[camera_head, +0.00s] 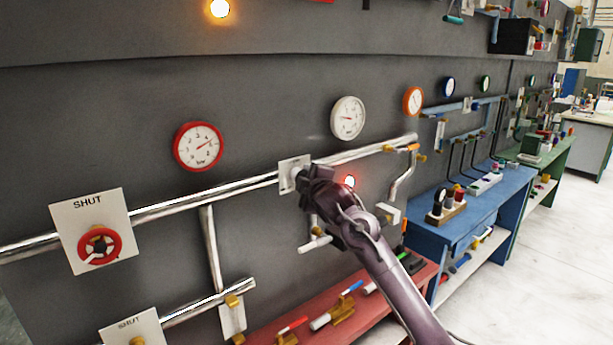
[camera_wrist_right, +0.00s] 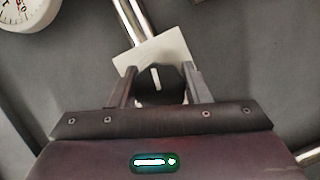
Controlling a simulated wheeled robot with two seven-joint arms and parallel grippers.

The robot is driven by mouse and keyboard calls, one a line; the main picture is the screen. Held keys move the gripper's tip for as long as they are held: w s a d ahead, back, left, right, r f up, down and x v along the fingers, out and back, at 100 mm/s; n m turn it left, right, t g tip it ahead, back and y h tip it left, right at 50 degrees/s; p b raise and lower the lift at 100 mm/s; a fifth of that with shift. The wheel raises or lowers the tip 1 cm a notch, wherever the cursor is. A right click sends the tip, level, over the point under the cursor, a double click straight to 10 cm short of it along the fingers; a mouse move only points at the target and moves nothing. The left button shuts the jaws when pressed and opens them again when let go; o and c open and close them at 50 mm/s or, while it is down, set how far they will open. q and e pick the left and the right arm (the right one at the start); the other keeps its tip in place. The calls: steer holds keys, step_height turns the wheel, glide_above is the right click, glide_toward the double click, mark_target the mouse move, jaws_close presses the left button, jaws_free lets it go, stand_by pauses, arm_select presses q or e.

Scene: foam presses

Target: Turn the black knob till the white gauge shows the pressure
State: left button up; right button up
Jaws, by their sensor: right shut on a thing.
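The white gauge (camera_head: 348,118) hangs on the dark wall, with a thin needle on its pale dial; I cannot read its value with certainty. Part of it shows in the right wrist view (camera_wrist_right: 26,12) at the top left corner. The black knob (camera_wrist_right: 158,82) has a white mark and sits before a white plate (camera_wrist_right: 153,48) on the pipe. My right gripper (camera_wrist_right: 160,90) has a finger on each side of the knob and is shut on it. In the head view my right gripper (camera_head: 303,180) hides the knob, and the plate (camera_head: 290,165) shows behind. My left gripper is out of view.
A red-rimmed gauge (camera_head: 198,146) and an orange-rimmed gauge (camera_head: 413,101) flank the white one. A red handwheel (camera_head: 100,246) on a "SHUT" plate is at the left. A glowing red lamp (camera_head: 349,181) sits close to my right arm. A red bench (camera_head: 262,338) lies below.

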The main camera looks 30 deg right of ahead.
steer(key=shift+f, duration=0.1)
stand_by(0.3)
steer(key=o, duration=1)
steer(key=shift+s+a, duration=0.1)
steer(key=shift+s, duration=0.25)
steer(key=b+v, duration=0.2)
steer(key=v, duration=0.5)
steer(key=shift+b, duration=0.4)
